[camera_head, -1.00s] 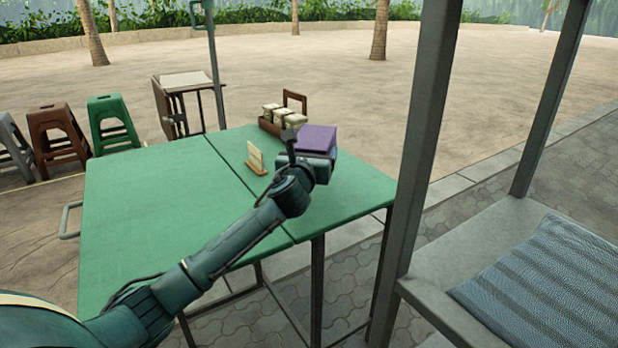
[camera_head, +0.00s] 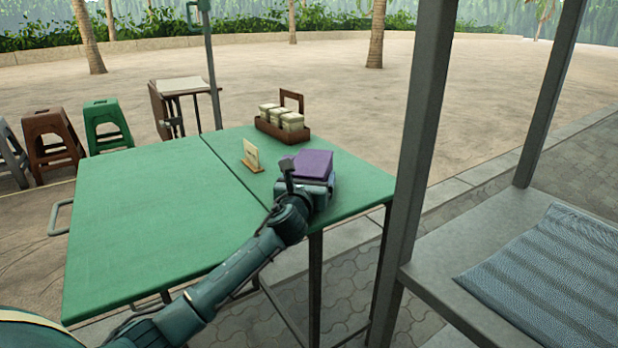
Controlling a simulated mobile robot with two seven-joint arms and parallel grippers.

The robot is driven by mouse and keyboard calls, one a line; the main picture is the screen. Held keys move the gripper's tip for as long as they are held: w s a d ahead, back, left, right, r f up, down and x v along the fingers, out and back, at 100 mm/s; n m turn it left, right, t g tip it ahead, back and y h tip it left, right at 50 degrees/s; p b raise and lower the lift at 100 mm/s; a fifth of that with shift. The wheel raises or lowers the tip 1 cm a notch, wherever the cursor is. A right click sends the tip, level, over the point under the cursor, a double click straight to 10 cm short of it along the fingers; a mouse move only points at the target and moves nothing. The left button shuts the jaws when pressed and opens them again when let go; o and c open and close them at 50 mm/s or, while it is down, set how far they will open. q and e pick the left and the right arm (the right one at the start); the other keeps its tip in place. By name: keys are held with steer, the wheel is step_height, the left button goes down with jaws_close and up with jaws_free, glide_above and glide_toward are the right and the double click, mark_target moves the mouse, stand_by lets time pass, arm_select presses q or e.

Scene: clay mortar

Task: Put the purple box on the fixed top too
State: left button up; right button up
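The purple box (camera_head: 314,163) is over the right part of the green table, near its right edge. My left gripper (camera_head: 313,186) is at the box's near side and appears shut on it; the fingers are mostly hidden by the wrist. Whether the box touches the tabletop is hard to tell. The table has two green panels with a seam between them: a large left panel (camera_head: 150,215) and a right panel (camera_head: 355,186). The frames do not mark which one is the fixed top. My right gripper is not in view.
A grey post (camera_head: 415,170) stands close to the table's right corner. The left panel is bare. Stools (camera_head: 105,125) stand behind left.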

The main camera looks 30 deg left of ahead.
arm_select(q)
steer(key=shift+o, duration=1.4)
steer(key=shift+r, duration=0.1)
steer(key=shift+s+r, duration=0.1)
steer(key=shift+s, duration=0.1)
steer(key=p+v, duration=0.3)
steer(key=v, duration=0.7)
steer(key=shift+s+d, duration=0.1)
steer(key=shift+s, duration=0.15)
steer(key=shift+s+d+p, duration=0.15)
steer(key=shift+s+p, duration=0.15)
steer(key=shift+s, duration=0.2)
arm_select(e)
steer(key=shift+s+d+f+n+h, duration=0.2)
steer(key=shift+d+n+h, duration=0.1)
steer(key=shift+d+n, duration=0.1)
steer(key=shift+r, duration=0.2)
